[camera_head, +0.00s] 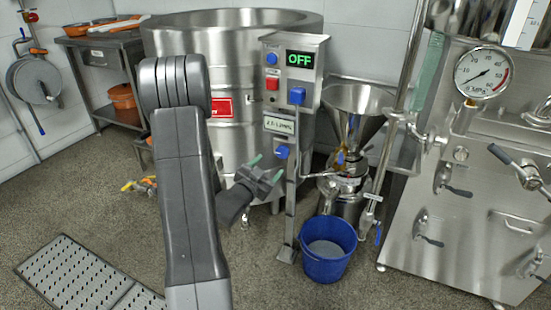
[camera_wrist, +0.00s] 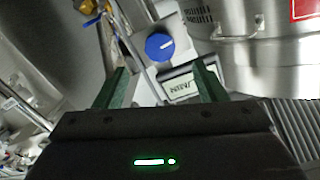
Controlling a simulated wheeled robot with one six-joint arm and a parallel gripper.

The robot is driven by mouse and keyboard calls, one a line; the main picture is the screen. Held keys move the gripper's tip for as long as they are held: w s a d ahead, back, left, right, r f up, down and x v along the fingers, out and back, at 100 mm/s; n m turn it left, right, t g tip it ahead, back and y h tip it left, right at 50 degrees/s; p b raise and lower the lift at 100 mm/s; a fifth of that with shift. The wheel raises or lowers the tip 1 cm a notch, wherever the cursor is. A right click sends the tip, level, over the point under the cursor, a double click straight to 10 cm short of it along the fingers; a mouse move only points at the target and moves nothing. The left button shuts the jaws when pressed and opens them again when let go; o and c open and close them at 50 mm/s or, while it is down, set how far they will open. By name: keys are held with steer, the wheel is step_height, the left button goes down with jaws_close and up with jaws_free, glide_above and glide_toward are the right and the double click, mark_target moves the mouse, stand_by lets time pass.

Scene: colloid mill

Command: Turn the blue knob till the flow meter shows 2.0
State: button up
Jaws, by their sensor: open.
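The blue knob (camera_head: 282,152) sits on the steel post, below the flow meter display (camera_head: 280,124). In the wrist view the blue knob (camera_wrist: 160,46) is round with a pale pointer line. The flow meter display (camera_wrist: 182,85) appears upside down there, and I cannot read its digits surely. My gripper (camera_head: 267,168) is open, its green fingertips close to the knob, slightly below and left of it in the head view. In the wrist view my gripper (camera_wrist: 161,67) has the knob ahead, between the lines of its two fingers. Nothing is held, and I see no contact.
A control box (camera_head: 306,75) above has a green OFF display, a red button (camera_head: 272,83) and other blue controls. A large steel tank (camera_head: 235,45) stands behind. A blue bucket (camera_head: 328,262) and the funnel mill (camera_head: 355,100) stand to the right.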

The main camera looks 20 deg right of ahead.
mark_target(281, 154)
steer(key=v, duration=0.5)
steer(key=shift+s+a, duration=0.15)
steer(key=shift+a, duration=0.05)
steer(key=b+x, duration=0.1)
steer(key=x, duration=1.2)
steer(key=shift+d, duration=0.35)
steer(key=shift+w+d+r, duration=0.1)
steer(key=shift+w+r, duration=0.1)
steer(key=shift+w, duration=0.1)
steer(key=shift+f+n+p, duration=0.1)
steer(key=shift+n+p, duration=0.3)
steer(key=shift+p, duration=0.05)
steer(key=shift+f+b, duration=0.15)
steer(key=shift+b, duration=0.35)
